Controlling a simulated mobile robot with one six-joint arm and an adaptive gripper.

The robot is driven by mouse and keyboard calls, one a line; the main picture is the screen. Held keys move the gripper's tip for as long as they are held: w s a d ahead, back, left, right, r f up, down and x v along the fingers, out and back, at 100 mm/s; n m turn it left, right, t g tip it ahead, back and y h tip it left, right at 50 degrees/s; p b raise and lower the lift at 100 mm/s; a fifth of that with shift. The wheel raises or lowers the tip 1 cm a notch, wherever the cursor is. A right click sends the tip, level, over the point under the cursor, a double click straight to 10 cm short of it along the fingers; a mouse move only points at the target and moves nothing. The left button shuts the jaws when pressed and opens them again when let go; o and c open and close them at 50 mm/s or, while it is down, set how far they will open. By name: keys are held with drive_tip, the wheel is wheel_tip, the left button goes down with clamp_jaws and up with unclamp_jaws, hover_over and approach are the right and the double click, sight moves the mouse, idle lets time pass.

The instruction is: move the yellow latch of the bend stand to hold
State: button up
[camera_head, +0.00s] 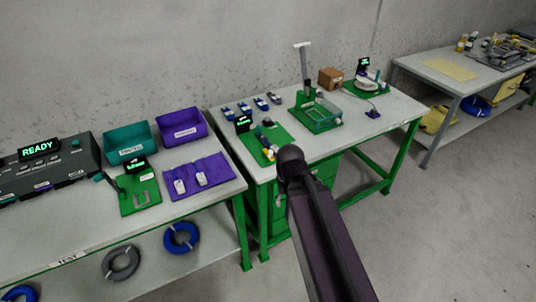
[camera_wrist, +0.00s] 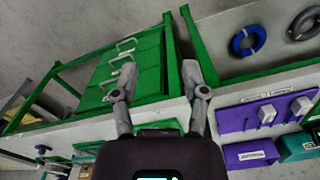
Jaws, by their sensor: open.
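A green stand base (camera_head: 279,137) with a small lit display (camera_head: 243,124) sits at the left end of the middle table in the head view. A small yellow part (camera_head: 270,154) shows at its front edge. It may be the yellow latch; its position and the display's words are too small to read. My gripper (camera_wrist: 158,78) is open and empty in the wrist view, its two fingers wide apart in front of the table edge and green drawers. The gripper's fingers do not show in the head view, and I cannot make out the latch in the wrist view.
A green fixture with a tall post (camera_head: 305,70) and a brown box (camera_head: 331,78) stand farther along the middle table (camera_head: 345,135). The left table holds a purple mat (camera_head: 218,168), a teal bin (camera_head: 131,143) and a purple bin (camera_head: 181,133). Green drawers (camera_wrist: 130,65) are below the middle tabletop.

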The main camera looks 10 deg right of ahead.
drive_tip(key=shift+o, duration=0.6)
drive_tip(key=n+t+y+b, duration=0.6)
drive_tip(key=n+y+b, duration=0.6)
approach(271, 151)
drive_tip(key=s+d, duration=0.2)
drive_tip(key=d, duration=0.1)
drive_tip(key=shift+r+n, duration=0.3)
drive_tip(key=shift+r, duration=0.05)
drive_tip(key=shift+w+a, duration=0.1)
drive_tip(key=b+x, duration=0.5)
drive_tip(key=x, duration=0.8)
drive_tip(key=shift+w+a+f, duration=0.1)
drive_tip(key=shift+w+a, duration=0.1)
drive_tip(key=shift+a, duration=0.05)
